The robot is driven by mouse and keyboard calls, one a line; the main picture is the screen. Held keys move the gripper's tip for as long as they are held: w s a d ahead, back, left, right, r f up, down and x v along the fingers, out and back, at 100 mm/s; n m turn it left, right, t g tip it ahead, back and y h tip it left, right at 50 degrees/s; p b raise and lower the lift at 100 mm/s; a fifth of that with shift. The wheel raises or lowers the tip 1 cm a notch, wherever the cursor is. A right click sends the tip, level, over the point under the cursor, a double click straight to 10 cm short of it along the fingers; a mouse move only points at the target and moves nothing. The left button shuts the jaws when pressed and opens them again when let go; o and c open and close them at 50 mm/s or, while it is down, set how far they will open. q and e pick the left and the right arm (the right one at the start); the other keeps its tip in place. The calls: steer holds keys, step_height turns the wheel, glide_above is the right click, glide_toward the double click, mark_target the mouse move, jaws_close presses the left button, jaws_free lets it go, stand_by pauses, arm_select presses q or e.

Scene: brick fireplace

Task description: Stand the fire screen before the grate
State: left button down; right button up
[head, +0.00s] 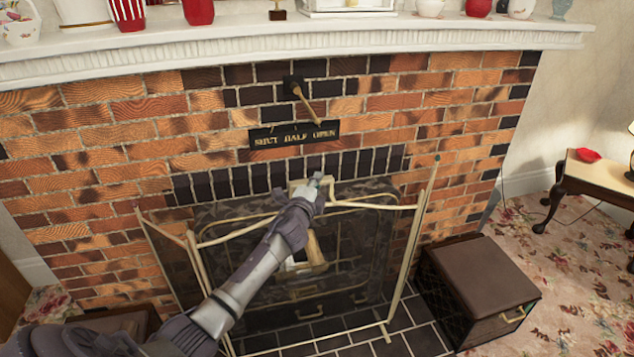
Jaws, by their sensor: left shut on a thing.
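The fire screen (365,240) is a folding screen with a pale brass frame and dark see-through mesh panels. It is upright in front of the fireplace opening, on or just above the dark tiled hearth; I cannot tell which. Its left side panel angles out towards me. My left gripper (318,187) is shut on the middle of its top rail, at the handle. My left forearm hides part of the mesh and the left middle of the frame. The grate area shows only dimly through the mesh, with pale and brass pieces. My right gripper is not in view.
A dark lidded box (482,280) stands right of the hearth (425,340). Another brown box top (115,325) shows at lower left. The mantel (300,45) above holds vases. A lever hangs above a "SHUT HALF OPEN" plate (293,134). A small table (600,178) stands at right.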

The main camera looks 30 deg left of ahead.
arm_select(q)
steer(key=shift+f+b, duration=0.5)
steer(key=shift+b, duration=0.3)
stand_by(0.7)
steer(key=shift+f+b, duration=0.5)
steer(key=shift+f, duration=0.05)
stand_by(0.4)
stand_by(0.5)
steer(key=c, duration=1.2)
jaws_free()
steer(key=shift+s, duration=0.1)
steer(key=shift+o, duration=1)
steer(key=shift+s+d+f, duration=0.1)
steer(key=shift+f, duration=0.45)
steer(key=shift+o, duration=0.8)
steer(key=shift+r, duration=0.2)
